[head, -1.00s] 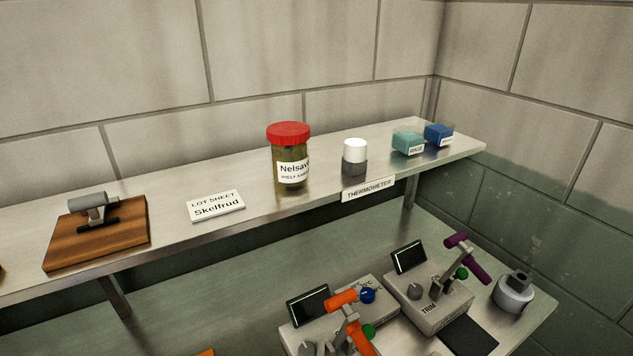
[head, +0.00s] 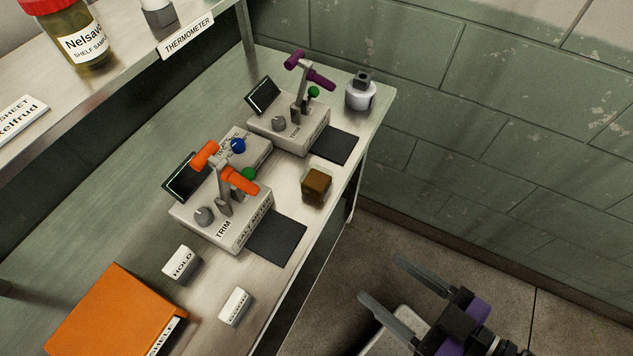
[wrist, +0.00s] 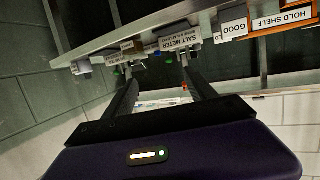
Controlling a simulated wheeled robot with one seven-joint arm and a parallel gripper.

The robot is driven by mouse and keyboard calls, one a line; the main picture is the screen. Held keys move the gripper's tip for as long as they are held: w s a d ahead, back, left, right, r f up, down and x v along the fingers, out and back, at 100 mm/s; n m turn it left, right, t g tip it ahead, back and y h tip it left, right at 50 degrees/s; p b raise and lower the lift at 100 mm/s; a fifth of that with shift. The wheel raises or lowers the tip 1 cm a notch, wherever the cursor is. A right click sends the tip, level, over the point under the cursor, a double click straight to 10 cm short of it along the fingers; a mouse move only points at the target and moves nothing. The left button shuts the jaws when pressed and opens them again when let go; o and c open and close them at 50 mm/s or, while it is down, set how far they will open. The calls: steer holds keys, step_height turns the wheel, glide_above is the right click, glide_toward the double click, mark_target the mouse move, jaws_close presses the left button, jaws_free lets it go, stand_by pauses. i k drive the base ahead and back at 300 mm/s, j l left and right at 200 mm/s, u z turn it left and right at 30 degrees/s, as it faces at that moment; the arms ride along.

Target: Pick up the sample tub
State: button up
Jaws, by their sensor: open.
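A small brown tub with a squarish body (head: 317,185) stands on the metal counter, beside the dark mats near its front edge. It looks like the sample tub, but I can read no label on it. A red-lidded jar (head: 75,38) marked "SHELF SAMPLE" stands on the upper shelf, cut off by the top edge. My gripper (head: 383,280) is open and empty, out over the floor in front of the counter, to the lower right of the brown tub and apart from it. In the wrist view its fingers (wrist: 157,85) reach towards the counter edge.
The salt meter (head: 222,210) with orange levers and a second meter (head: 290,122) with purple levers stand behind the tub. A grey-white weight-like object (head: 360,92) is at the counter's far end. Floor space is clear.

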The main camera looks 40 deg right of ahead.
mark_target(315, 183)
steer(key=k+l+u, duration=0.15)
steer(key=l, duration=0.3)
steer(key=k+l+u, duration=0.15)
steer(key=l, duration=0.3)
steer(key=k+l+u, duration=0.15)
steer(key=l, duration=0.25)
steer(key=k+l+u, duration=0.15)
steer(key=l, duration=0.25)
